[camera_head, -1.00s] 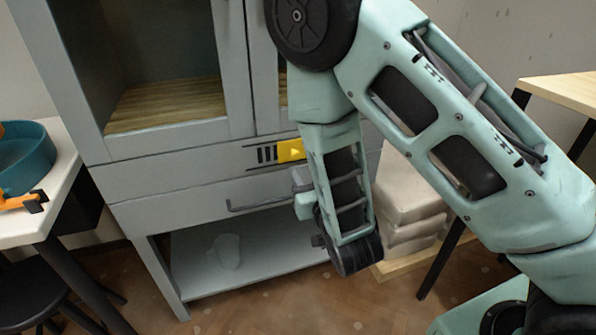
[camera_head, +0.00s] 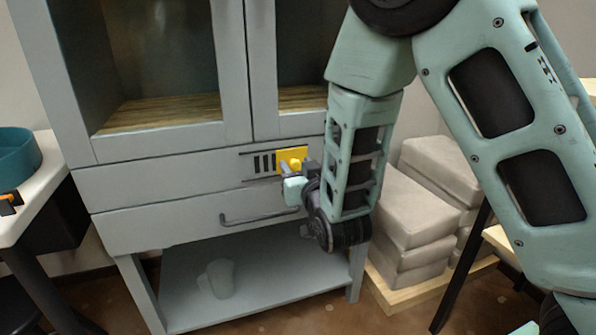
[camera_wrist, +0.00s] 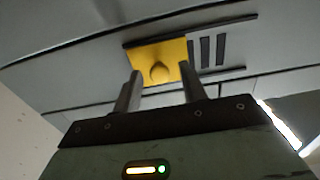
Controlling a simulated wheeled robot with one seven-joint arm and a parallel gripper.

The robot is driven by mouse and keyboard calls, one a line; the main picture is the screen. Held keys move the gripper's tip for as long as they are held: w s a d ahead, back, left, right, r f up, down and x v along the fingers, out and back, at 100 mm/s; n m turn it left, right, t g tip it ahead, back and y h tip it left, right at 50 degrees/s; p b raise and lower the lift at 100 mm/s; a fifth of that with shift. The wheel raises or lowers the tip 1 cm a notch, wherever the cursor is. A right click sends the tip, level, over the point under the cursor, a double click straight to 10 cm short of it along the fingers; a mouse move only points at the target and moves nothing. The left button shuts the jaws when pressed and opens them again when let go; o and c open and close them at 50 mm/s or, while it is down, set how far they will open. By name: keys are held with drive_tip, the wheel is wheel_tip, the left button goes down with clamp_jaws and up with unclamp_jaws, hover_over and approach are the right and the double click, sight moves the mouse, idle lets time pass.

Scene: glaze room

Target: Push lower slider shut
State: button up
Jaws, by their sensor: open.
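The slider is a yellow plate with a round knob (camera_head: 292,159), set between two dark rails on the cabinet's upper drawer-like panel (camera_head: 160,180). Dark vent slots (camera_head: 264,163) show uncovered to its left in the head view. My gripper (camera_head: 288,171) is just in front of and slightly below the plate. In the wrist view the yellow plate (camera_wrist: 158,60) lies ahead, and my open, empty gripper (camera_wrist: 160,72) has one finger on each side of the knob in the picture. I cannot tell whether a finger touches it. The slots (camera_wrist: 212,50) appear on the right there.
A drawer with a bar handle (camera_head: 258,215) sits below the panel. An open shelf (camera_head: 290,285) holds a pale cup-like vessel (camera_head: 220,278). Stacked wrapped blocks (camera_head: 420,215) stand right of the cabinet. A white table (camera_head: 45,190) with a teal basin (camera_head: 18,152) is at left.

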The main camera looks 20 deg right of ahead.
drive_tip(key=shift+c, duration=0.3)
clamp_jaws()
drive_tip(key=shift+a, duration=3.5)
drive_tip(key=shift+o, duration=0.3)
unclamp_jaws()
drive_tip(key=shift+a, duration=0.1)
